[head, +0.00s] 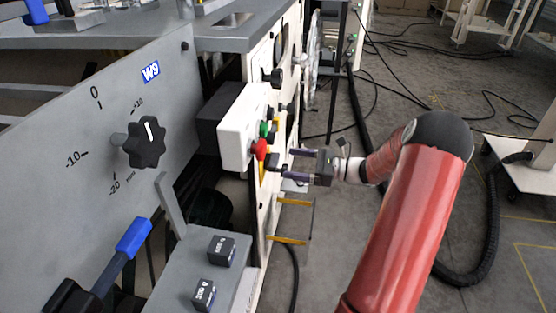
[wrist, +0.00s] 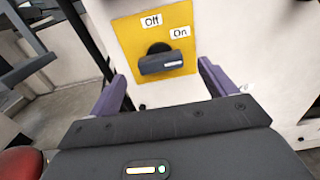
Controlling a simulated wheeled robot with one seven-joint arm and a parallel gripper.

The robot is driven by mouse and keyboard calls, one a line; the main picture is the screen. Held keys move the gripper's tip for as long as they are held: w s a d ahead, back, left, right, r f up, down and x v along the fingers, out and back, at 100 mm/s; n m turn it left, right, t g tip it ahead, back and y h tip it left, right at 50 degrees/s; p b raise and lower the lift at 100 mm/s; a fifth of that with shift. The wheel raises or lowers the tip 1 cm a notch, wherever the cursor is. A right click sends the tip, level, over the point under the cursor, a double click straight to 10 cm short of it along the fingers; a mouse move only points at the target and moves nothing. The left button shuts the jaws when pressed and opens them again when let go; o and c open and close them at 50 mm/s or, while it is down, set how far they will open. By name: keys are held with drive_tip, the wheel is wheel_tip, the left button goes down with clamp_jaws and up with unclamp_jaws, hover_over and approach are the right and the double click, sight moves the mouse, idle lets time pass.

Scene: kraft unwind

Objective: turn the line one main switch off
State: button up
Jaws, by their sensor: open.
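The main switch (wrist: 160,63) is a black rotary handle on a yellow plate (wrist: 127,32) marked Off and On. Its handle lies roughly level in the wrist view, with its white mark at the right end, below the On label. My gripper (wrist: 160,82) is open, its purple fingers to the left and right of the handle with nothing between them gripped. Whether either finger touches the panel is unclear. In the head view my gripper (head: 283,161) is at the white machine side, and the switch cannot be made out there.
A white button box (head: 236,128) with red and green buttons juts out just left of my gripper. A grey panel (head: 60,190) with a black dial (head: 145,143) and a blue-handled lever (head: 133,237) stand nearer.

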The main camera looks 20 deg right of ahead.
sight(278, 161)
drive_tip(key=shift+x, duration=2.35)
drive_tip(key=shift+c, duration=0.3)
drive_tip(key=c, duration=0.9)
